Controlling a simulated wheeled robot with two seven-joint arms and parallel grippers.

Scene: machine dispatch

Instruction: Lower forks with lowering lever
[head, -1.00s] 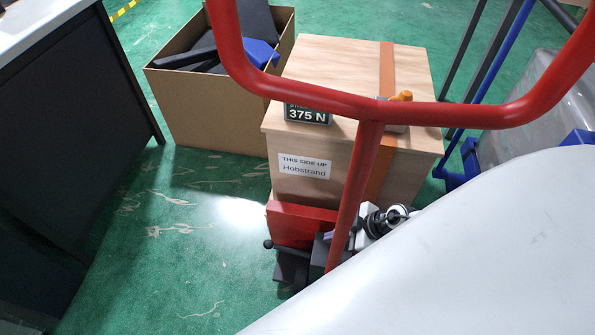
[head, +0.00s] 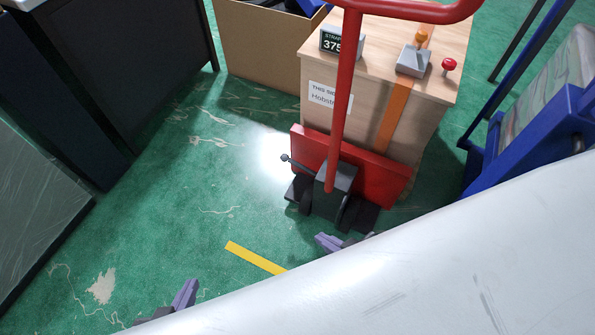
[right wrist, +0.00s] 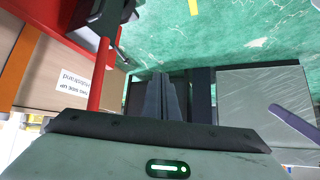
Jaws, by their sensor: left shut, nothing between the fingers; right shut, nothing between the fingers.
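A red pallet truck stands before a wooden crate, its red tiller (head: 345,80) rising from a dark pump block (head: 335,178). The lowering lever (head: 285,158), a thin black rod with a ball knob, sticks out left from the block. My right gripper (head: 322,240) shows its purple fingertips shut and empty, below and apart from the lever; its shut fingers also show in the right wrist view (right wrist: 165,97). My left gripper (head: 190,290) is shut and empty over the floor, farther left and nearer me. The forks are hidden.
The crate (head: 430,115) carries a strap, a lever box (head: 413,61) and a red button (head: 449,65). A cardboard box (head: 262,50) stands behind left. Dark cabinets (head: 110,75) line the left, a blue frame (head: 490,150) the right. Green floor is open at left of the truck.

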